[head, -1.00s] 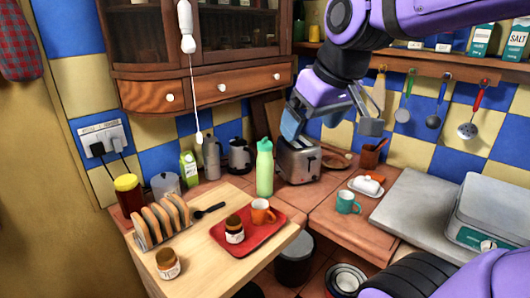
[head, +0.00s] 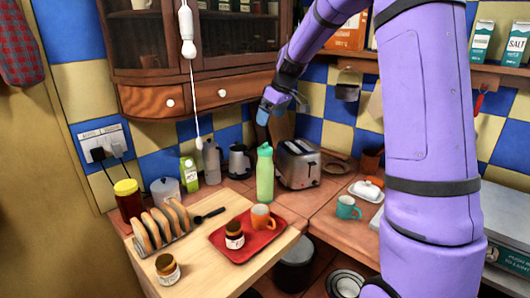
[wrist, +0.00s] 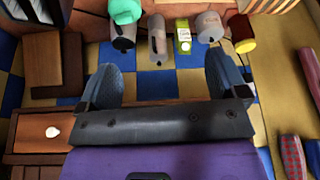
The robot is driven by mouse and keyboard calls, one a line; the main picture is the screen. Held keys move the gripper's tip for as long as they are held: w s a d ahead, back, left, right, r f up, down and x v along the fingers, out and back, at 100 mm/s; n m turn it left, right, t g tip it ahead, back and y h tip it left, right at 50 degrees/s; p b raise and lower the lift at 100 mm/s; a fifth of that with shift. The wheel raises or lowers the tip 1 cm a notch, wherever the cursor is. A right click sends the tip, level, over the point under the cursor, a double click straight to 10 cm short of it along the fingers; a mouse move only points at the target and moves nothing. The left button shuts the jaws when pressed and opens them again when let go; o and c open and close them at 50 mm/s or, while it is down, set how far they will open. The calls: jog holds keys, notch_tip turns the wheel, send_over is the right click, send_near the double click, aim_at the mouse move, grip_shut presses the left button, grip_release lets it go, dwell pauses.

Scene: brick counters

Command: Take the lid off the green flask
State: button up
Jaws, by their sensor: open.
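The green flask (head: 265,178) stands upright on the counter, just left of the toaster. Its darker green lid (head: 265,149) is on top. In the wrist view the lid (wrist: 125,10) shows at the top edge, and most of the flask is out of frame. My gripper (head: 272,110) is above the flask, apart from the lid. In the wrist view my gripper (wrist: 163,68) has its two blue fingers spread wide with nothing between them.
The toaster (head: 298,164) stands close right of the flask. A kettle (head: 239,160), grey bottle (head: 211,162) and carton (head: 189,175) stand behind left. A red tray (head: 284,230) lies in front. The wall cabinet (head: 143,100) and hanging cord (head: 192,90) are left of my gripper.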

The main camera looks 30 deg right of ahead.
jog(key=n, duration=0.1)
send_near(265, 143)
jog(key=f, duration=0.2)
jog(key=x, duration=1)
jog(key=shift+w+a+f, duration=0.15)
jog(key=shift+a+f, duration=0.05)
jog(key=shift+a, duration=0.05)
jog(key=c, duration=1)
jog(key=shift+o, duration=0.2)
